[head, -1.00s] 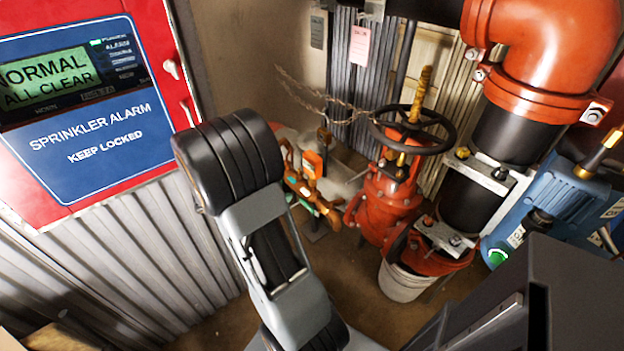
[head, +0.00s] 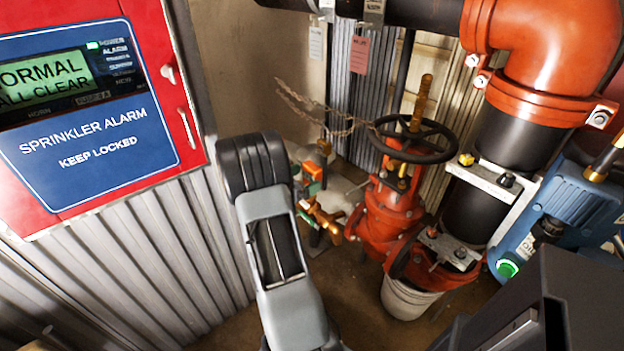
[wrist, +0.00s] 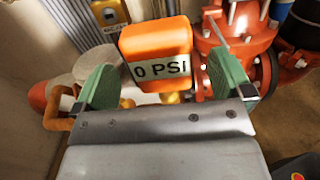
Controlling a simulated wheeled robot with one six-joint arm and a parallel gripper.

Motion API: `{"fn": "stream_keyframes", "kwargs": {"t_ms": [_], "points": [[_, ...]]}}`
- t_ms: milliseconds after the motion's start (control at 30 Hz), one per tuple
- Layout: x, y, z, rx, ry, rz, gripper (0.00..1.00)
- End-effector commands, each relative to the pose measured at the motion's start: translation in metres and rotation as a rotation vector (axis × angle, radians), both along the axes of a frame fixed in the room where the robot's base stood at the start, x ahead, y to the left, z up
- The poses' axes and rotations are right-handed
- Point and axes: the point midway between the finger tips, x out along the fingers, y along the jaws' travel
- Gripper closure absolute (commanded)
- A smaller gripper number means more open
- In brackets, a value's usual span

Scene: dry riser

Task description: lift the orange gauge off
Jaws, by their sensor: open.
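The orange gauge (wrist: 157,40) is a boxy block with a pale "0 PSI" label, in the upper middle of the wrist view. My gripper (wrist: 160,68) is open, with one green finger to the left of the gauge and one to the right. Brass fittings show below the gauge. In the head view the gauge (head: 314,170) is small, just right of my arm, above brass pipework. My fingers are mostly hidden behind my arm there.
A red valve (head: 383,215) with a black handwheel (head: 412,139) stands right of the gauge, over a white bucket (head: 408,298). A rusty chain (head: 318,112) hangs near the gauge. A blue motor (head: 562,210) is at right, and a red alarm panel (head: 95,100) at left.

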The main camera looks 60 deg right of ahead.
Motion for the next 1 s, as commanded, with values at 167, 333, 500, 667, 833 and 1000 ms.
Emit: {"fn": "stream_keyframes", "kwargs": {"t_ms": [167,333,500,667,833,1000], "points": [[-0.008,-0.021,0.001,-0.001,-0.002,-0.005,0.02],[-0.014,-0.040,0.002,0.000,-0.001,-0.003,0.02],[-0.016,-0.048,0.002,0.001,0.000,-0.001,0.02],[-0.016,-0.048,0.002,0.001,0.000,0.000,0.02],[-0.016,-0.048,0.002,0.001,-0.001,0.000,0.14],[-0.016,-0.048,0.002,0.000,-0.001,-0.001,0.30]]}}
